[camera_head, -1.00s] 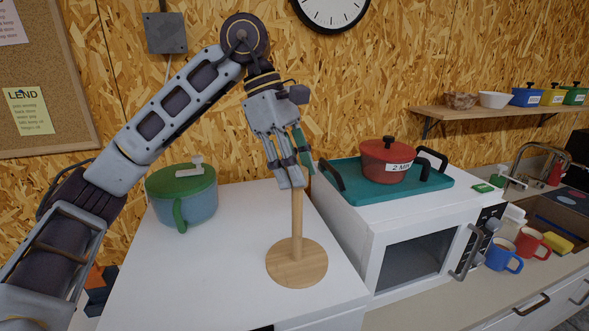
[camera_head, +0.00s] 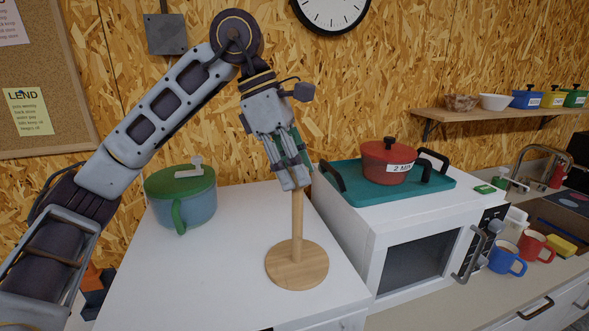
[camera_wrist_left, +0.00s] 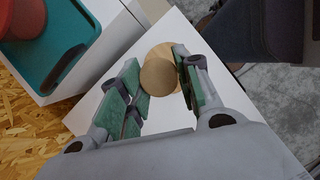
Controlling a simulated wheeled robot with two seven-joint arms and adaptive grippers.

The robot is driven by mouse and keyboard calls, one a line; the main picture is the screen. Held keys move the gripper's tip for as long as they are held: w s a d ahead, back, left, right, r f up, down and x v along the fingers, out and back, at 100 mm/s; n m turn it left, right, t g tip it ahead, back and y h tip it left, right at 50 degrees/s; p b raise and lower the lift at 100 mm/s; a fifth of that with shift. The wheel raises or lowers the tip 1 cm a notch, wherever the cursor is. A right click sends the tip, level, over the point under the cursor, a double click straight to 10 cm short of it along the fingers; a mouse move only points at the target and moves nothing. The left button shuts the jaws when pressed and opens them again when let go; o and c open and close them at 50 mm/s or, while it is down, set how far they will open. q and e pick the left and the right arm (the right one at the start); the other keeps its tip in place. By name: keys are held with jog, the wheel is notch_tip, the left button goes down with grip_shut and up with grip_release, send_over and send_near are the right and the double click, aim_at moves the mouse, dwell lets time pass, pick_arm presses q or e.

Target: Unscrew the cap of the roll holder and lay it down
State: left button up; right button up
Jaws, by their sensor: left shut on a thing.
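The roll holder stands upright on the white top, with a round wooden base (camera_head: 297,268) and a thin wooden post (camera_head: 297,225). My left gripper (camera_head: 292,182) points down over the top of the post, and its fingers hide the cap in the head view. In the left wrist view the round wooden cap (camera_wrist_left: 159,77) sits between the green-padded fingers, with the base (camera_wrist_left: 172,52) partly showing behind it. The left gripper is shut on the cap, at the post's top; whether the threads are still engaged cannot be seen. My right gripper is not in view.
A green-lidded pot (camera_head: 181,198) stands to the left on the white top (camera_head: 225,275). To the right, a microwave (camera_head: 420,262) bears a teal tray (camera_head: 345,188) with a red pot (camera_head: 388,165). The white top is clear between the green-lidded pot and the holder.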

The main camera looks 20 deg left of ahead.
pick_arm(q)
jog(key=shift+n+t, duration=0.3)
jog(key=shift+n, duration=0.5)
jog(key=shift+n, duration=0.4)
jog(key=shift+s+n+t+y+b, duration=0.1)
jog(key=shift+n+t+y+b, duration=0.35)
jog(key=shift+n, duration=0.65)
jog(key=o, duration=1.1)
jog(key=shift+r, duration=0.1)
jog(key=shift+v, duration=5.85)
